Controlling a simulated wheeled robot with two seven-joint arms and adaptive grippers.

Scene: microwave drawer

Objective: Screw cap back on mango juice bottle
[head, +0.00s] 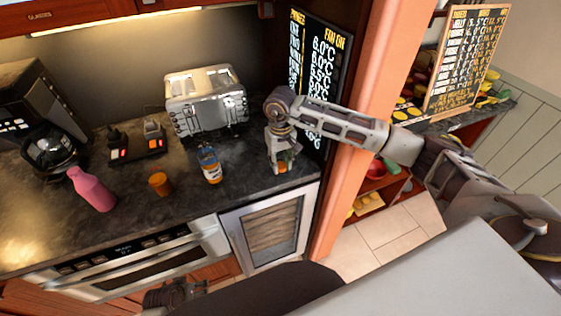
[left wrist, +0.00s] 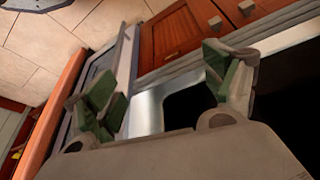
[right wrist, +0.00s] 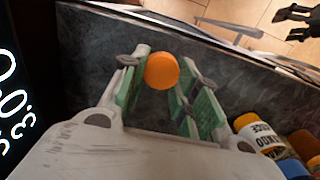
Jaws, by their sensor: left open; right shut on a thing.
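The mango juice bottle (head: 210,168) stands upright on the dark counter, with an orange lower part, a white label and a bluish upper part. It shows at the lower right of the right wrist view (right wrist: 262,136). My right gripper (head: 281,165) points down at the counter, to the right of the bottle and apart from it. It is shut on a round orange cap (right wrist: 162,71) between its fingertips. My left gripper (head: 175,294) is low in front of the cabinets, away from the bottle. Its fingers stand apart and empty in the left wrist view (left wrist: 165,92).
An orange jar (head: 160,184) and a pink bottle (head: 92,189) stand left of the juice bottle. A toaster (head: 206,100) stands behind, with a coffee maker (head: 48,150) at far left. A menu board (head: 318,75) stands behind my right gripper. The oven (head: 130,262) is below the counter.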

